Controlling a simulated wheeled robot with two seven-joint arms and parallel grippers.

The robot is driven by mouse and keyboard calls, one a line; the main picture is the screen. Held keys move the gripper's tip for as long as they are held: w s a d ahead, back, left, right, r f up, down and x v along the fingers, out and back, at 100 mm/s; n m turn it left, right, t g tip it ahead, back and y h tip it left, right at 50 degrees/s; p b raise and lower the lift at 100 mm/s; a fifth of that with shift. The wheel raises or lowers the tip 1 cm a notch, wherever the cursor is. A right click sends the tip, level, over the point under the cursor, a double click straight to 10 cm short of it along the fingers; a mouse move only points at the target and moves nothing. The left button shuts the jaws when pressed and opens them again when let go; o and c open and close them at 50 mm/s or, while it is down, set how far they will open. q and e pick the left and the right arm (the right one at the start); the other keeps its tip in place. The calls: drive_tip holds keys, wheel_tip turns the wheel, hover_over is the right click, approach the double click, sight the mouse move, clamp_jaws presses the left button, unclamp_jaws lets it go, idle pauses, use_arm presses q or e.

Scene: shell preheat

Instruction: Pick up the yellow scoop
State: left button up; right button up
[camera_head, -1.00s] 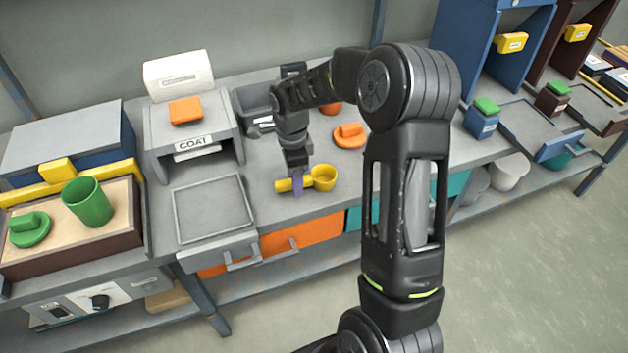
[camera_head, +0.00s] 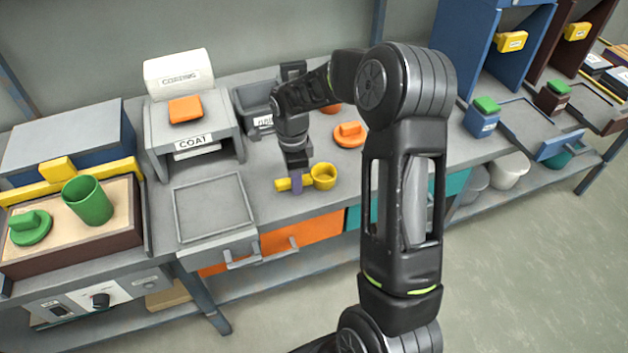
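The yellow scoop (camera_head: 324,177) is on the grey bench top near its front edge, bowl to the right and handle to the left. My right gripper (camera_head: 297,184) points down at the handle, and one purple-grey finger crosses in front of it. The other finger is hidden, so I cannot tell whether the gripper is closed on the handle. I see no clear gap between scoop and bench. My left gripper is not in view.
A grey tray (camera_head: 176,222) lies left of the scoop, before the COAT stand (camera_head: 240,140). An orange lidded piece (camera_head: 349,134) and a grey bin (camera_head: 247,98) are behind. A green cup (camera_head: 88,201) stands on a box at left. My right arm hides the bench's middle right.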

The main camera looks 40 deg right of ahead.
clamp_jaws()
drive_tip(key=shift+r, duration=0.1)
idle(0.3)
wheel_tip(320, 180, up, 10)
drive_tip(key=shift+f, duration=0.1)
idle(0.4)
idle(0.4)
